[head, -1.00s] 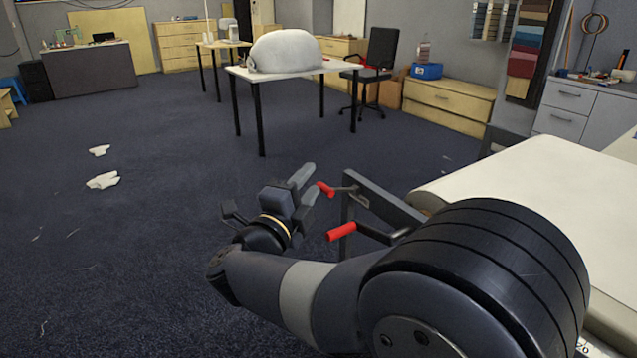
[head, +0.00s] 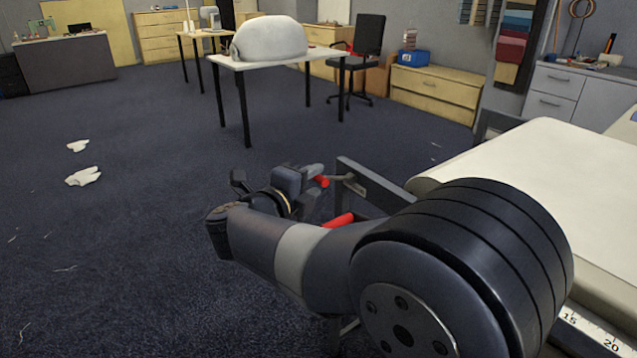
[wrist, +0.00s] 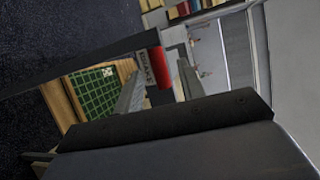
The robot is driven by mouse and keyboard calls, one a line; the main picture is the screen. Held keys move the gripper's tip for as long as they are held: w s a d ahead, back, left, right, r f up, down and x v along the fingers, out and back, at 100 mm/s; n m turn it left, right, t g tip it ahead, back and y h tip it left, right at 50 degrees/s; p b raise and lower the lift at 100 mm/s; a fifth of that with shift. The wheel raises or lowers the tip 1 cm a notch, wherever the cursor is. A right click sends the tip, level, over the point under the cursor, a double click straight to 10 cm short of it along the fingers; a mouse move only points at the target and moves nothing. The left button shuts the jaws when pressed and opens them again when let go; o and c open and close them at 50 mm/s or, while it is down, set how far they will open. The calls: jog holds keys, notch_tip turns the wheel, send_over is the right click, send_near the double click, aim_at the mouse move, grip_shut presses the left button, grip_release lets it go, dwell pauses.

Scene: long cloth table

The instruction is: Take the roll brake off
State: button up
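A red-gripped lever (head: 321,181) sticks out from the dark metal end frame of the long table. My gripper (head: 312,173) is right at this lever, its fingers overlapping it in the head view. In the wrist view the red grip (wrist: 158,72) shows between my two grey fingers (wrist: 160,92), with a gap on each side, so my gripper looks open. A label reading "BRAKE" (wrist: 148,66) is beside the red grip. A second red handle (head: 338,220) is lower and nearer, partly hidden behind my arm. Contact with the lever cannot be told.
The long table (head: 545,165) with a pale cloth top is at the right, with a measuring scale (head: 590,332) along its edge. The dark frame (head: 375,185) stands close to my gripper. White scraps (head: 83,176) lie on the open floor at left.

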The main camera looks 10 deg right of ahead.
aim_at(335, 178)
jog(key=shift+x, duration=1.45)
grip_shut()
